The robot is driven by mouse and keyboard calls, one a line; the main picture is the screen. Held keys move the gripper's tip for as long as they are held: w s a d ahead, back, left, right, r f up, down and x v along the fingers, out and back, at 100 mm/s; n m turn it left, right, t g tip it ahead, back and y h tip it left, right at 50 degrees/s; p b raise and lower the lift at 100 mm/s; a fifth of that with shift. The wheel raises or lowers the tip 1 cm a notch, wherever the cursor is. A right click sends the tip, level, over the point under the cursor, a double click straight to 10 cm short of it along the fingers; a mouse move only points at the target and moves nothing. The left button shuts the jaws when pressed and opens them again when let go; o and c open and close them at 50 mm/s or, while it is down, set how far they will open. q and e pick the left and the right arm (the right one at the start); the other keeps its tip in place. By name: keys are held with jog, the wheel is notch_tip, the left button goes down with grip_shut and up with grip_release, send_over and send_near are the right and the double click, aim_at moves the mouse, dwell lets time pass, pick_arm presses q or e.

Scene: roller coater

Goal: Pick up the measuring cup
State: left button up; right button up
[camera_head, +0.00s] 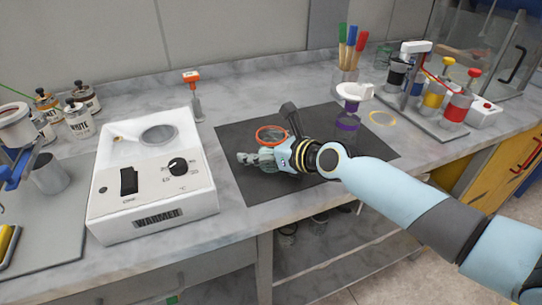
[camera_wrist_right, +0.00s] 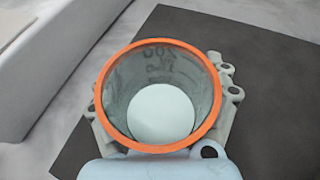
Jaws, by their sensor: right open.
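The measuring cup (camera_head: 271,134) is a clear cup with an orange rim, standing upright on the dark mat (camera_head: 225,130). In the right wrist view the cup (camera_wrist_right: 118,85) is seen from above, with dark markings on its inner wall and a pale round bottom. My right gripper (camera_head: 256,158) is low over the mat at the cup. Its fingers show on both sides of the cup, below the rim. The jaws are open; whether a finger touches the wall is hidden. My left gripper is not in view.
The white warmer (camera_head: 150,190) stands left of the mat. A purple-banded cup (camera_head: 347,124) and a yellow ring (camera_head: 382,119) are at the mat's right. Paint cans (camera_head: 80,122) are at left. A rack with red and yellow containers (camera_head: 434,92) is at right.

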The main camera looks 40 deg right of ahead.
jog(key=shift+s, duration=0.1)
jog(key=shift+c, duration=0.3)
jog(key=c, duration=1.6)
